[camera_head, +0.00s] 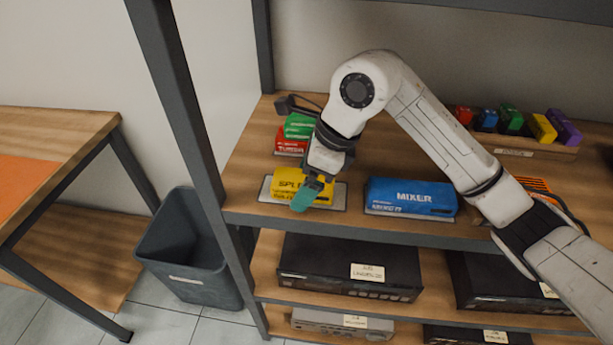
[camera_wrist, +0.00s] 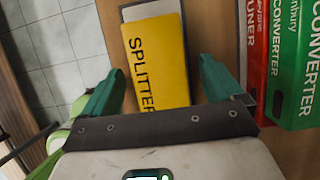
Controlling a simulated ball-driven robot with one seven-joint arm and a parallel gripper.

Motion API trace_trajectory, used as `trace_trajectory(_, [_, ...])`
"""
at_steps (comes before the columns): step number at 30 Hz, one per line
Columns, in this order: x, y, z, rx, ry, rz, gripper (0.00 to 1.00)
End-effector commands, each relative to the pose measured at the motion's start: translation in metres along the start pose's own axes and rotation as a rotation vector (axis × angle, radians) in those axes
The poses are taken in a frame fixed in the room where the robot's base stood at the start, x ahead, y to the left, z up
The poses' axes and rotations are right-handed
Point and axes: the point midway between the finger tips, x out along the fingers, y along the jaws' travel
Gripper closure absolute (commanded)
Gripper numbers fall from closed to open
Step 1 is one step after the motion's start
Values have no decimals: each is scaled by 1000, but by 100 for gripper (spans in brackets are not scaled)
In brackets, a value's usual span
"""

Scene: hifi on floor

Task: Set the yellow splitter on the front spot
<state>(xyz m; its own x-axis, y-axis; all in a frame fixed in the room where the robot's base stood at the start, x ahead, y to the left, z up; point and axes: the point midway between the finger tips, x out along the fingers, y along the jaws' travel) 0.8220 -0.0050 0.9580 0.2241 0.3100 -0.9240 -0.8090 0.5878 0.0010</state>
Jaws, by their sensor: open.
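The yellow splitter (camera_head: 287,183) lies flat on a pale grey plate (camera_head: 338,199) at the front left of the upper shelf. In the wrist view the splitter (camera_wrist: 157,62) shows its printed top, and the plate (camera_wrist: 136,12) shows past its far end and along its left side. My gripper (camera_head: 308,193) is at the splitter, with its green fingers over or beside the box in the head view. In the wrist view my gripper (camera_wrist: 162,70) is open, its fingers apart on either side of the splitter's near end. The splitter's near end is hidden by my gripper.
A blue mixer box (camera_head: 412,196) lies right of the splitter on the same shelf. A rack upright (camera_head: 180,110) rises at the left. Several coloured blocks (camera_head: 543,127) sit at the back right.

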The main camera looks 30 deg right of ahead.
Motion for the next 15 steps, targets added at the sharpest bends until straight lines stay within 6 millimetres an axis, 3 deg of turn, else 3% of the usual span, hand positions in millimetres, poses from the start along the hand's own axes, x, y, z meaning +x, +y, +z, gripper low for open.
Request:
trace_trajectory(7, [-6,-1,0,0,1,-2,7])
trace_trajectory(15, [-47,-1,0,-3,1,-4,7])
